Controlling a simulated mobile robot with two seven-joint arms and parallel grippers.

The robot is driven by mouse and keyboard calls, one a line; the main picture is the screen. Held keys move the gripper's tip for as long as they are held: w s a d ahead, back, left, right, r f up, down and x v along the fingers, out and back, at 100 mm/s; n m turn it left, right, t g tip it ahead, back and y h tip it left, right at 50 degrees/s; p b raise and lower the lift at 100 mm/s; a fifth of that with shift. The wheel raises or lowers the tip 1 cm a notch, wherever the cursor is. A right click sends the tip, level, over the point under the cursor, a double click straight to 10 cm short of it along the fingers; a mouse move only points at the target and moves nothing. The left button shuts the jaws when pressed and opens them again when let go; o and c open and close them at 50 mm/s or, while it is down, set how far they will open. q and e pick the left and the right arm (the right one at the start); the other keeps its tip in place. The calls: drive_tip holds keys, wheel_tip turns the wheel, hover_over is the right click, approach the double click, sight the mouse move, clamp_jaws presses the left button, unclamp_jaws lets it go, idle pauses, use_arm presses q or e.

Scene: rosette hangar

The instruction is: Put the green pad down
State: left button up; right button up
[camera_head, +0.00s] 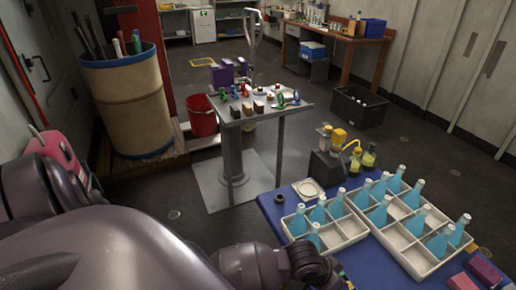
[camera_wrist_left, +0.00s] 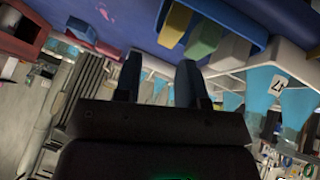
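In the left wrist view a green pad (camera_wrist_left: 204,38) sits between a yellow pad (camera_wrist_left: 174,25) and a pale grey one (camera_wrist_left: 234,50), along the edge of a blue surface. My left gripper (camera_wrist_left: 158,78) has its two dark fingers apart, with nothing seen between them. The green pad shows just beyond one fingertip; I cannot tell whether they touch. In the head view my left arm reaches the blue table's (camera_head: 270,205) near edge at the bottom, and its fingers are not clearly seen. My right gripper is in neither view.
White divided crates (camera_head: 345,232) with several blue bottles (camera_head: 380,212) stand close by on the blue table. A dark dispenser (camera_head: 327,165) with yellow-topped bottles is behind them. A grey pedestal table (camera_head: 262,118) with small items stands farther back.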

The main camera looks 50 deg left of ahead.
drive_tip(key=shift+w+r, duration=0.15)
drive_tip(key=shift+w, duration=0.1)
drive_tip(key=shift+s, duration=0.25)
use_arm(q)
drive_tip(key=s+a+f+n+t+y, duration=0.1)
drive_tip(key=s+a+t+y, duration=0.4)
drive_tip(key=s+a, duration=0.7)
drive_tip(key=a+t, duration=0.1)
drive_tip(key=a, duration=0.2)
drive_tip(key=shift+s+f+n, duration=0.2)
drive_tip(key=shift+f+n, duration=0.2)
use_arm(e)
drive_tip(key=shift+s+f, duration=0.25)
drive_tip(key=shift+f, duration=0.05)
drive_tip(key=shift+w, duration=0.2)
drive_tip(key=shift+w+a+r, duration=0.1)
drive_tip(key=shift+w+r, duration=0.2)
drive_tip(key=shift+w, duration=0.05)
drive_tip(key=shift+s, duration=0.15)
